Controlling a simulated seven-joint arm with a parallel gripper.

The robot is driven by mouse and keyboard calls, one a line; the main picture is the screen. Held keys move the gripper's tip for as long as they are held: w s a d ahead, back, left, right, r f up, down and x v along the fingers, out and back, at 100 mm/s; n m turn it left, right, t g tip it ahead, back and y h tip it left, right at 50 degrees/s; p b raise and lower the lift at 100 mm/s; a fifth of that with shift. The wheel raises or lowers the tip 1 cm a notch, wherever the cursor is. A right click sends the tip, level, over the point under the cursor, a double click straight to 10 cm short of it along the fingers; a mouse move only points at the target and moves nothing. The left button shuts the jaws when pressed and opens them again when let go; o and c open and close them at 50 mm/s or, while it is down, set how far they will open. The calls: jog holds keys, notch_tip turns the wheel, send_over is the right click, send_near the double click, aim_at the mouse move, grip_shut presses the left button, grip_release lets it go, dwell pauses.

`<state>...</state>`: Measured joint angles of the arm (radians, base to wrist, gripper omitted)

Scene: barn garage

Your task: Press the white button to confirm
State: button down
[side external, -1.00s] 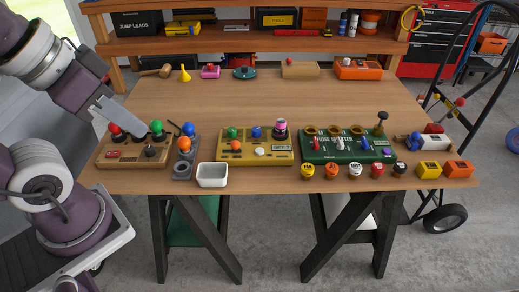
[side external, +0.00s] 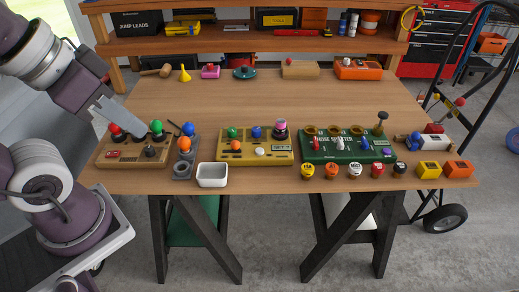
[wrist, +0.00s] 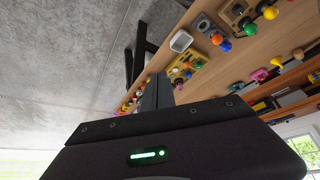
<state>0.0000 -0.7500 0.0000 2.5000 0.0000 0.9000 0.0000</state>
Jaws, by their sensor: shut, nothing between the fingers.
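A round white button (side external: 260,151) sits on the front of the yellow box (side external: 233,157), right of the white tray. The box also carries a green button (side external: 232,132), a blue button (side external: 256,132) and a dark knob with a pink top (side external: 281,128). My gripper (side external: 143,136) is at the left of the bench, over the brown box, well left of the white button. Its fingers are together and empty; they also show in the wrist view (wrist: 158,92). The yellow box is small in the wrist view (wrist: 176,76), its white button too small to tell.
The brown box (side external: 120,161) has red, green and black knobs. A white tray (side external: 212,181) stands at the front edge. A green box (side external: 320,158) and several small knobs are on the right. The bench middle (side external: 240,101) is clear; more items line its back.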

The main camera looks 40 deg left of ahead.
dwell(0.6)
jog(key=n+t, duration=0.4)
jog(key=n, duration=0.4)
send_over(257, 152)
notch_tip(257, 152, down, 18)
jog(key=shift+f, duration=0.15)
jog(key=shift+f, duration=4.4)
jog(key=shift+f, duration=0.15)
jog(key=shift+f, duration=0.25)
